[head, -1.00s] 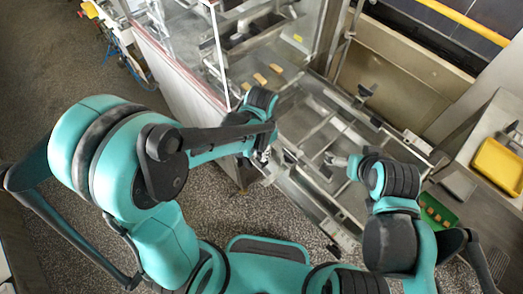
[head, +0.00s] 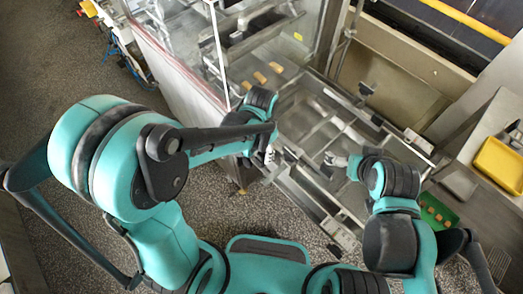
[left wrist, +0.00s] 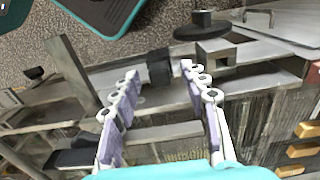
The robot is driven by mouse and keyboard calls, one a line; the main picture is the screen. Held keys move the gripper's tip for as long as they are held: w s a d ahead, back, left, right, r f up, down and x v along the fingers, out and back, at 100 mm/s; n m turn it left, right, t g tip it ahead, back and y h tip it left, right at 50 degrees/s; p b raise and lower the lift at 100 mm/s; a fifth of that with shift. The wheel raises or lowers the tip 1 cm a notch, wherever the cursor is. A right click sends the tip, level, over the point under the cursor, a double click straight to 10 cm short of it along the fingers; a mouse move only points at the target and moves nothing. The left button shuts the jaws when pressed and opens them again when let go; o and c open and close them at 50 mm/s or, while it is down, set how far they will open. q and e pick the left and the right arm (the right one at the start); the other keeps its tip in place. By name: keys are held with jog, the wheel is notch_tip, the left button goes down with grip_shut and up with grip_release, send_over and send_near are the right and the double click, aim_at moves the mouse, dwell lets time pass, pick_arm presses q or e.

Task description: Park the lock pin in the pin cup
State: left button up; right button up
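My left gripper (head: 266,156) is at the near left corner of the metal frame. In the left wrist view the left gripper (left wrist: 160,69) is open, with its two pale fingers spread. A short dark cylinder (left wrist: 160,67) lies between the fingertips in the picture; I cannot tell whether they touch it, or whether it is the lock pin. A square metal block with an opening (left wrist: 216,53) stands just right of the right finger. I cannot identify the pin cup with certainty. My right gripper (head: 338,160) is over the frame; its finger opening is too small to judge.
A black round knob on a disc (left wrist: 202,25) stands beyond the square block. Tan blocks (head: 267,75) lie in the clear-walled machine. A yellow tray (head: 498,163) and a green tray (head: 437,213) are at the right. Speckled floor (head: 90,180) is open at the left.

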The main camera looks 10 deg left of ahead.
pick_arm(q)
notch_tip(320, 180, up, 12)
pick_arm(e)
notch_tip(320, 180, down, 8)
jog(key=b, duration=0.7)
jog(key=shift+r+b, duration=0.15)
jog(key=shift+b, duration=0.15)
pick_arm(q)
jog(key=s+a+f+n+t, duration=0.5)
jog(key=a+f+n+t, duration=0.1)
jog(key=a, duration=0.4)
jog(key=shift+s+a+f+n+t, duration=0.2)
jog(key=shift+s+a+n+t, duration=0.15)
jog(key=shift+n+t, duration=0.35)
